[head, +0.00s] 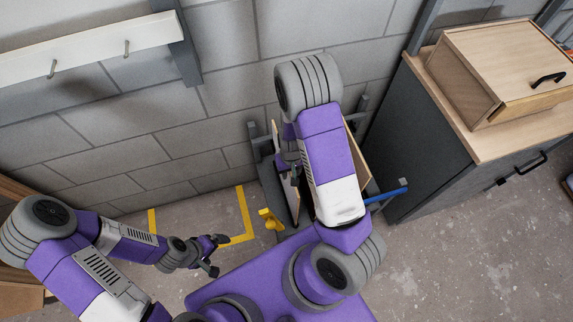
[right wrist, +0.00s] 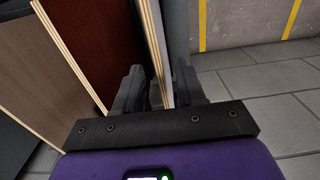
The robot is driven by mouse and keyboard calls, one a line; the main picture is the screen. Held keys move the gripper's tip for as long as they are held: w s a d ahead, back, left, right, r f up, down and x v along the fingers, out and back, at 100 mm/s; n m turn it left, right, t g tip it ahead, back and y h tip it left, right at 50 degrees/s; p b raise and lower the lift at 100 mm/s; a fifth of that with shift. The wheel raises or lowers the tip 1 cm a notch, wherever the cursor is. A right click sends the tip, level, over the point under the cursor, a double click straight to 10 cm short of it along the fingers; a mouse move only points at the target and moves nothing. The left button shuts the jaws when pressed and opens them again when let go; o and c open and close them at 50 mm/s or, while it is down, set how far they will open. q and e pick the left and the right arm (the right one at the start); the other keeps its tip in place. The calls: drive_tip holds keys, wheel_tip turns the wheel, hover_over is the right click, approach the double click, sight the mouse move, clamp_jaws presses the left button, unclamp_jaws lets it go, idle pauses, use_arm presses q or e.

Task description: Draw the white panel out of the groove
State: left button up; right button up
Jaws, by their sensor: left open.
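In the right wrist view several upright panels stand side by side, with pale layered edges. A pale panel (right wrist: 154,40), which looks like the white panel, stands beside a dark red one. Its edge runs down between the two fingers of my right gripper (right wrist: 162,92); I cannot tell whether they press on it. The groove at its foot is hidden. In the head view my right arm covers most of the panel rack (head: 270,182), and the right gripper (head: 290,162) is partly hidden beside it. My left gripper (head: 217,256) is open and empty, left of the rack.
A grey post (right wrist: 177,32) stands close right of the panel. A yellow piece (head: 270,219) and a blue bar (head: 386,195) are near the rack. A cabinet (head: 420,140) with a wooden box (head: 485,75) stands right. Yellow-marked floor (head: 243,212) lies left, mostly clear.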

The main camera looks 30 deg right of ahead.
wheel_tip(320, 180, down, 7)
drive_tip(key=b, duration=0.2)
drive_tip(key=shift+r, duration=0.15)
drive_tip(key=shift+s, duration=0.1)
drive_tip(key=shift+c, duration=0.4)
clamp_jaws()
idle(0.8)
drive_tip(key=shift+c, duration=2.1)
unclamp_jaws()
clamp_jaws()
drive_tip(key=shift+r, duration=0.2)
